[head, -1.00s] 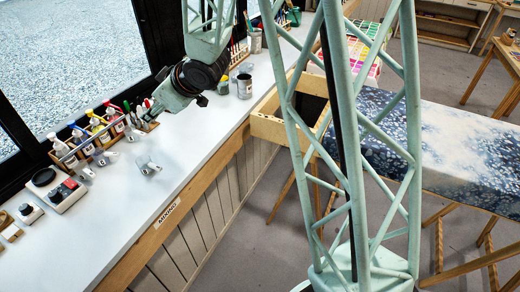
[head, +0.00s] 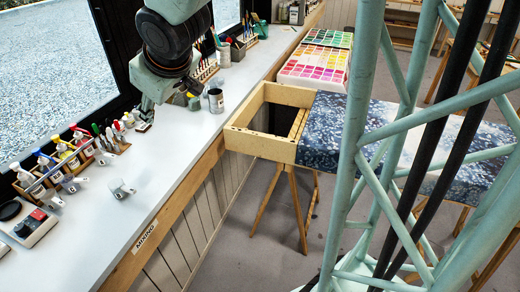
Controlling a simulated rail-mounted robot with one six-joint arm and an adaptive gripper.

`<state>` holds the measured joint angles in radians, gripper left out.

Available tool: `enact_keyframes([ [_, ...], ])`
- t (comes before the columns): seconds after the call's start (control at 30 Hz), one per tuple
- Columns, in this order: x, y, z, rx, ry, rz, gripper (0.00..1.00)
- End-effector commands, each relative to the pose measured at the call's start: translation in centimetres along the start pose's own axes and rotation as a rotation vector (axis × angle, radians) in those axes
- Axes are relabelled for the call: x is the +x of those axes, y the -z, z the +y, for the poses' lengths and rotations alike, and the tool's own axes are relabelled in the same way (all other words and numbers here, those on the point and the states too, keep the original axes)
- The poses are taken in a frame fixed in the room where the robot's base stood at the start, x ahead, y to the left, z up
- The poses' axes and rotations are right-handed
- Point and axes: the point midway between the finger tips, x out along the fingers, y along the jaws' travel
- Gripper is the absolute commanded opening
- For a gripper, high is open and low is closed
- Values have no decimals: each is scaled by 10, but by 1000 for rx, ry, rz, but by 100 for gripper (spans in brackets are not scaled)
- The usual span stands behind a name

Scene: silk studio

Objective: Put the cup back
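A small grey cup (head: 121,189) stands alone on the white bench top, in front of a wooden bottle rack (head: 70,187). Similar grey cups (head: 82,183) sit at the rack's front edge. A larger grey cup or can (head: 215,100) with a pale label stands farther back along the bench. My gripper (head: 144,120) points down over the bench near the rack's far end, beyond the small lone cup and apart from it. Its fingertips are small and partly blend with the things behind. I cannot tell whether it is open or shut, and no held object shows.
The rack holds several bottles with coloured caps. A scale-like device (head: 35,228) is at the near left. A wooden frame (head: 255,143) with blue patterned cloth (head: 335,130) is right of the bench.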

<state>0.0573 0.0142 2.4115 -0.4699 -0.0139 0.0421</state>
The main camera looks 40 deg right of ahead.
Motion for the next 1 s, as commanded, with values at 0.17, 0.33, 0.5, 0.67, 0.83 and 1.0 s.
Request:
enact_keyframes([
  [0.17, -41, -12, 4, 42, -26, -29, 40],
  [0.33, -72, -32, 4, 85, -40, -73, 40],
  [0.5, -104, -54, 1, 131, -46, -116, 40],
  [0.67, -132, -75, -7, 170, -44, -156, 40],
  [0.83, -162, -98, -19, 211, -33, -195, 40],
  [1.0, -192, -121, -34, 249, -17, -233, 40],
])
